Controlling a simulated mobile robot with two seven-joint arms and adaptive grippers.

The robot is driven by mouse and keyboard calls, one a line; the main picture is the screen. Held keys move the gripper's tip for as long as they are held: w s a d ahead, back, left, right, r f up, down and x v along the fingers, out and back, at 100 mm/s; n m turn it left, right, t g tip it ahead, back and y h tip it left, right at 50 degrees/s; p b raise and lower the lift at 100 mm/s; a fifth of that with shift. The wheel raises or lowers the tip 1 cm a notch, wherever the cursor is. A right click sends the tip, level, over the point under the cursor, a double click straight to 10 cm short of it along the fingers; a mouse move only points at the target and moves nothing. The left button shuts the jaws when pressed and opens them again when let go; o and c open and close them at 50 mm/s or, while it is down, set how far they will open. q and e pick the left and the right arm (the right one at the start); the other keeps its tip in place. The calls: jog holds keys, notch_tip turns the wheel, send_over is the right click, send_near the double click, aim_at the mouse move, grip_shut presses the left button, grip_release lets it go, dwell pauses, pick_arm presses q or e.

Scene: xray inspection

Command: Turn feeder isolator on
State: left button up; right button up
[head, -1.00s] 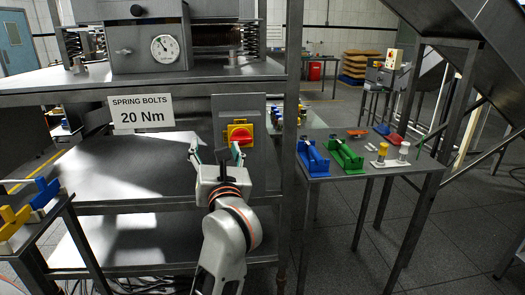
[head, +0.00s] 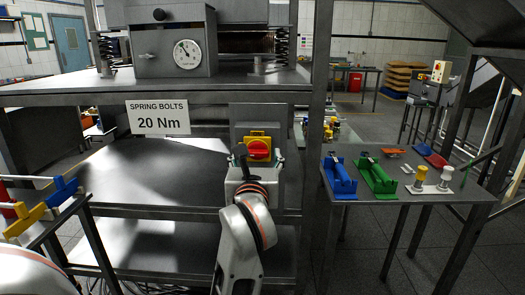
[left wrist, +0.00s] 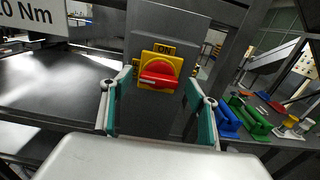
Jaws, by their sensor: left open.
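The feeder isolator is a red rotary knob (head: 258,149) on a yellow plate, mounted on a grey panel (head: 245,115) under the bench top. In the left wrist view the red knob (left wrist: 160,75) lies nearly crosswise, with the word ON on the yellow plate (left wrist: 160,50) above it. My left gripper (head: 258,164) is open in front of the isolator and slightly below it. In the left wrist view its teal-padded fingers stand on either side of the knob, apart from it. My right gripper is not in view.
A "SPRING BOLTS 20 Nm" sign (head: 158,117) hangs left of the panel. A gauge box (head: 180,50) stands on the bench above. A side table on the right holds a blue fixture (head: 339,179) and a green fixture (head: 376,178). A steel post (head: 318,110) stands between.

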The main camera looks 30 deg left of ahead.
pick_arm(q)
jog(key=shift+w+a, duration=0.25)
jog(key=shift+w, duration=0.05)
jog(key=c, duration=1.1)
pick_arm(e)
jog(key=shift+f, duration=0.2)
pick_arm(q)
jog(key=shift+r, duration=0.1)
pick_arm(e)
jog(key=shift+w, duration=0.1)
